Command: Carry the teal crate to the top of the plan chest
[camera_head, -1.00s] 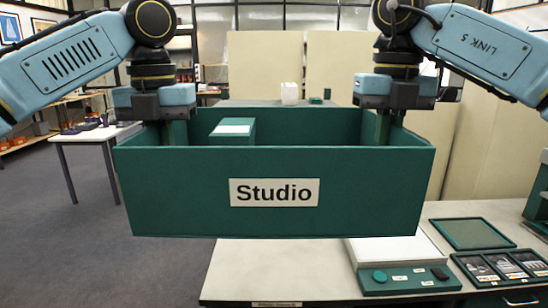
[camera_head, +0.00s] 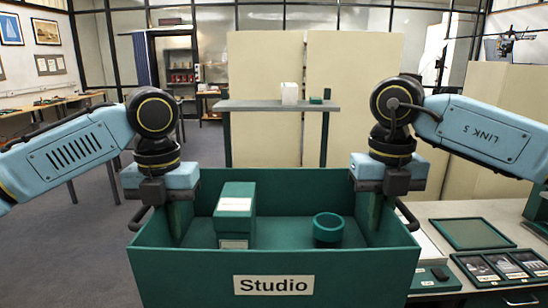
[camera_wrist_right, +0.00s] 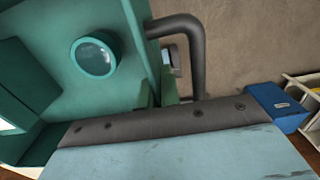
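The teal crate (camera_head: 274,262), labelled "Studio", is front and centre in the head view, open at the top. Its underside is below the frame, so I cannot see whether it touches anything. My left gripper (camera_head: 180,218) is shut at its left side wall and my right gripper (camera_head: 370,212) at its right side wall. Dark handles show beside both. Inside are a green box with a white label (camera_head: 235,210) and a round teal container (camera_head: 328,229). The right wrist view shows the right gripper's fingers (camera_wrist_right: 157,92) beside a bent dark handle (camera_wrist_right: 198,50).
A pale worktop at right holds a green tray (camera_head: 470,234) and a framed set of pictures (camera_head: 500,266). The crate hides the worktop's middle. A grey stand (camera_head: 275,106) with a white block (camera_head: 290,93) is behind, before tall cream panels (camera_head: 355,75).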

